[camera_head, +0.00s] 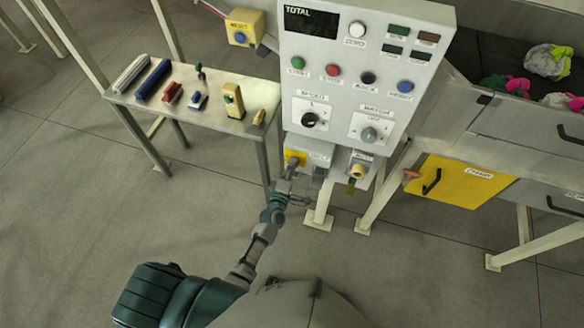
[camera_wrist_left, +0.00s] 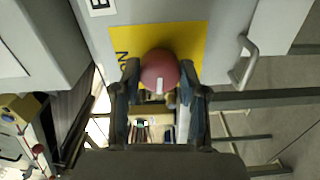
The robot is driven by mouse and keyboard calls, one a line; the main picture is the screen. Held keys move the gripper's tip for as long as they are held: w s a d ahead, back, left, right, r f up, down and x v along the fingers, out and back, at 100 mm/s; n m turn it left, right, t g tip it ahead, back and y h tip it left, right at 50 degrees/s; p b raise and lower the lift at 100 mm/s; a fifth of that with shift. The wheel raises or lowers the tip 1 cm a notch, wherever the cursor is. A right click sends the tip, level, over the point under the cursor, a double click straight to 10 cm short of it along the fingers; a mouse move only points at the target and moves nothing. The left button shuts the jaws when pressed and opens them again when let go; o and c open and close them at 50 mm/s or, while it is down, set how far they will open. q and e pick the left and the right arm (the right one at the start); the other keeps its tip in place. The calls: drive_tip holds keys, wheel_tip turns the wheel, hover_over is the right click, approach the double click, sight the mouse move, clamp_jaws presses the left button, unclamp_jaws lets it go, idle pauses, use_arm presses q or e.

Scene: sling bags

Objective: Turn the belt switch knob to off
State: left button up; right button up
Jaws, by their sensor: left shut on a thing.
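The belt switch is a round red knob (camera_wrist_left: 160,70) with a short white mark, on a yellow plate (camera_wrist_left: 203,40) with partly hidden black lettering, in the left wrist view. In the head view the yellow plate (camera_head: 299,154) sits on a small grey box below the control panel; my gripper covers the knob there. My left gripper (camera_head: 290,173) is at the plate. In the left wrist view its two fingers (camera_wrist_left: 160,84) lie on either side of the knob and are shut on it. The white mark points toward the bottom of that picture. My right gripper is not in view.
The control panel (camera_head: 340,75) with buttons and dials rises above the box. A small table (camera_head: 215,118) with tools stands left. A yellow drawer (camera_head: 465,182) is further right. The floor below is open.

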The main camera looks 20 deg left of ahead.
use_arm(q)
drive_tip(key=shift+n, duration=0.5)
drive_tip(key=o, duration=1.1)
drive_tip(key=shift+w+f, duration=0.1)
drive_tip(key=shift+o, duration=0.2)
drive_tip(key=shift+a, duration=0.1)
drive_tip(key=s, duration=1.2)
drive_tip(key=shift+a, duration=0.15)
drive_tip(key=shift+f, duration=0.1)
